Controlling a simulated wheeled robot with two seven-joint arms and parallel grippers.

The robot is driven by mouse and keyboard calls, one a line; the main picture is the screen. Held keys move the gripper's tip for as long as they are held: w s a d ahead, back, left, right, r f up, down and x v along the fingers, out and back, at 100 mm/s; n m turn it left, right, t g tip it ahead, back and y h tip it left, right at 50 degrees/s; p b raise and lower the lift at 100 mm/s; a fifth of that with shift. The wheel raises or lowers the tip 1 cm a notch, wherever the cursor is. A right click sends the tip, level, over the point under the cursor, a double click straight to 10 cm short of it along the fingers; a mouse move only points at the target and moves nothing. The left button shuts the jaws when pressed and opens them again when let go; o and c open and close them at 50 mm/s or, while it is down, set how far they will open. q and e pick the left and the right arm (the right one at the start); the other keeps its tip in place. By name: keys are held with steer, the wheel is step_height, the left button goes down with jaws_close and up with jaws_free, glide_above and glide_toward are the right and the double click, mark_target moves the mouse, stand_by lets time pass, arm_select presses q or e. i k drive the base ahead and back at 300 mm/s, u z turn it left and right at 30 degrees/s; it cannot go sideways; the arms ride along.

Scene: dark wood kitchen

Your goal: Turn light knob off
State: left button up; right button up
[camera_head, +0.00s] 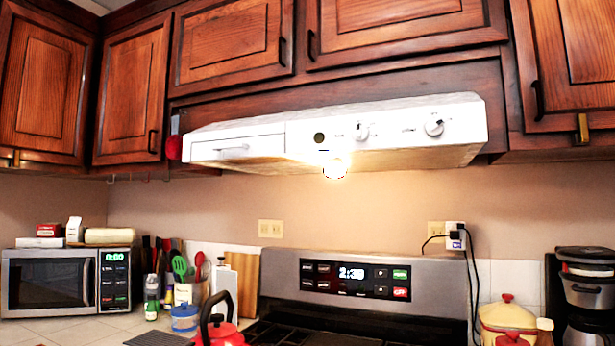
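A white range hood (390,130) hangs under the dark wood cabinets. On its front face are two white knobs, a smaller left knob (362,131) and a larger right knob (434,125). The small labels beside them are too blurred to read, so I cannot tell from them which is the light knob. The hood lamp (335,166) glows brightly under the front edge. A dark round spot (319,138) sits left of the knobs. Neither of my grippers shows in the head view.
Below the hood is a stove with a lit control panel (356,280). A red kettle (217,322) stands at its left front. A microwave (66,281) and utensils are at left; a yellow pot (507,318) and coffee maker (586,290) are at right. The space before the hood is clear.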

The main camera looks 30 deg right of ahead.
mark_target(436, 128)
steer(key=z, duration=1.45)
steer(key=k, duration=0.5)
steer(key=u, duration=0.9)
steer(key=i, duration=0.6)
steer(key=z, duration=0.6)
